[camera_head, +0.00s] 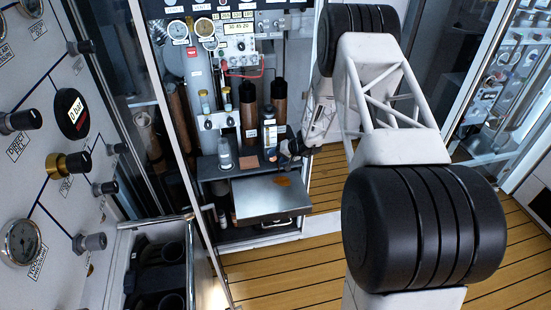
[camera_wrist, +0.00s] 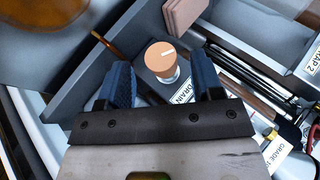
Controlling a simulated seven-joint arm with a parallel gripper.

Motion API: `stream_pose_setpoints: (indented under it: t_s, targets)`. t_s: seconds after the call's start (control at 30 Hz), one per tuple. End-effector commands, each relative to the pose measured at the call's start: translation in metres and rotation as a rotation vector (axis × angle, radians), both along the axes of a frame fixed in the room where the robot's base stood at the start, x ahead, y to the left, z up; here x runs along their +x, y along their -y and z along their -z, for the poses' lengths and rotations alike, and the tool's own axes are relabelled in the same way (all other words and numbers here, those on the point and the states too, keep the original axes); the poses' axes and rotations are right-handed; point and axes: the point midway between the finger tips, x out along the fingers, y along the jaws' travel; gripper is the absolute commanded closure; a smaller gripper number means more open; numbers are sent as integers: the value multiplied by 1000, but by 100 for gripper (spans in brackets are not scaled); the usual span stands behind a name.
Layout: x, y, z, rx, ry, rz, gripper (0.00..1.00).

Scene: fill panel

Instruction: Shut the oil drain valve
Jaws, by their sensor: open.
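My gripper (camera_wrist: 165,80) is open, with a blue-padded finger on either side of the knob. Gaps show between the pads and the knob, so it is not gripped. In the head view my gripper (camera_head: 291,149) is small and dark at the panel's shelf, by the right end above the metal tray; I cannot make out the knob there.
A metal tray (camera_head: 250,202) with an orange-brown stain sticks out below the shelf. Bottles (camera_head: 269,131) stand close left of my gripper. Pinkish-brown slabs (camera_wrist: 183,17) lie beyond the knob. Cables and a "TRAP 2" label (camera_wrist: 313,58) are at right. Wooden floor (camera_head: 285,262) lies in front.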

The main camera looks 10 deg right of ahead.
Motion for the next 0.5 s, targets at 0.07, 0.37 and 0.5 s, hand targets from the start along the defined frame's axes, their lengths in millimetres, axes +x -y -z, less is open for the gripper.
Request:
stream_pose_setpoints:
  t_s: [0.07, 0.37, 0.5]
  targets:
    - [-3, 6, -8, 0, 2, 2, 40]
    - [-17, 28, -30, 1, 0, 3, 40]
    - [-21, 33, -37, 1, 1, 0, 40]
